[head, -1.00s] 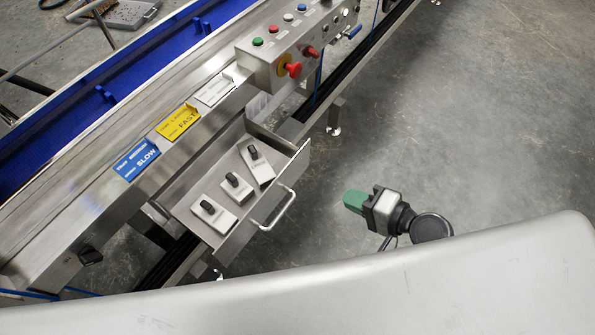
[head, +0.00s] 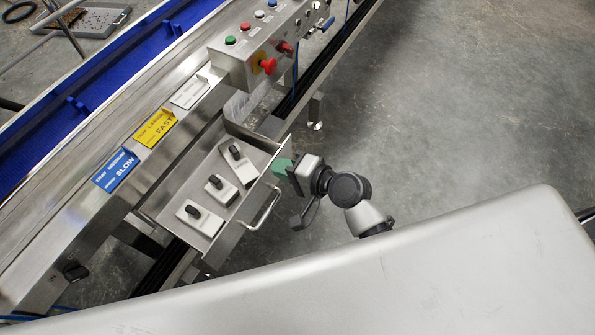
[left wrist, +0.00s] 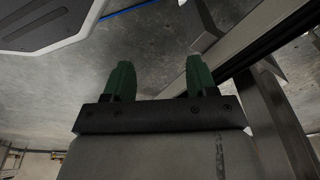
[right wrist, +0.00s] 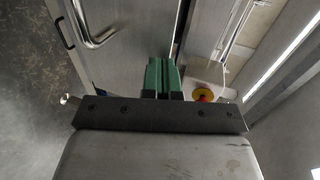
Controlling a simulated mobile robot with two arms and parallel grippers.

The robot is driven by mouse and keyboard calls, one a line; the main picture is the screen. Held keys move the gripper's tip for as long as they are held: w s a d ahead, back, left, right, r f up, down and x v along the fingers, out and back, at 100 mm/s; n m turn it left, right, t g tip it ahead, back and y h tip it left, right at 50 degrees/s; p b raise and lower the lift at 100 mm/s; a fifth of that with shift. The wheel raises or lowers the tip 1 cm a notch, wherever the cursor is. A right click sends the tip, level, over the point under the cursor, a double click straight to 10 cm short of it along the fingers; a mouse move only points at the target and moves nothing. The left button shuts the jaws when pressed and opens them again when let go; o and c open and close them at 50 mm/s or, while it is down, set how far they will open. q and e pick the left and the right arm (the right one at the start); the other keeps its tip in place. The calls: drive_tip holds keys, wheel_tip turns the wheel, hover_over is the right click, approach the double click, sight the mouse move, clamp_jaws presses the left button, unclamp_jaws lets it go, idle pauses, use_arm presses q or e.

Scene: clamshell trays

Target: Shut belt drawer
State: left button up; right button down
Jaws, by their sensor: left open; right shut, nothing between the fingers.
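The belt drawer (head: 228,238) is a steel tray pulled out from the side of the conveyor, with a bar handle (head: 263,209) on its front. Several light blocks with black knobs (head: 222,190) lie in it. My right gripper (head: 281,168) is shut and empty, its green fingertips at the drawer front's far end, beyond the handle. I cannot tell whether they touch it. The right wrist view shows the shut fingers (right wrist: 162,78) beside the drawer front (right wrist: 125,60) and its handle (right wrist: 92,35). My left gripper (left wrist: 155,82) is open and empty in the left wrist view; the head view does not show it.
A control box (head: 255,55) with coloured buttons and a red emergency stop (head: 267,66) stands above the drawer's far side. Blue, yellow and white label plates line the steel edge by the blue belt (head: 50,130). Open floor (head: 430,110) lies to the right.

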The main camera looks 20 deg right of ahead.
use_arm(q)
drive_tip(key=shift+s+f, duration=0.1)
drive_tip(key=shift+s, duration=0.1)
use_arm(e)
drive_tip(key=shift+w+a, duration=0.15)
drive_tip(key=shift+w, duration=0.1)
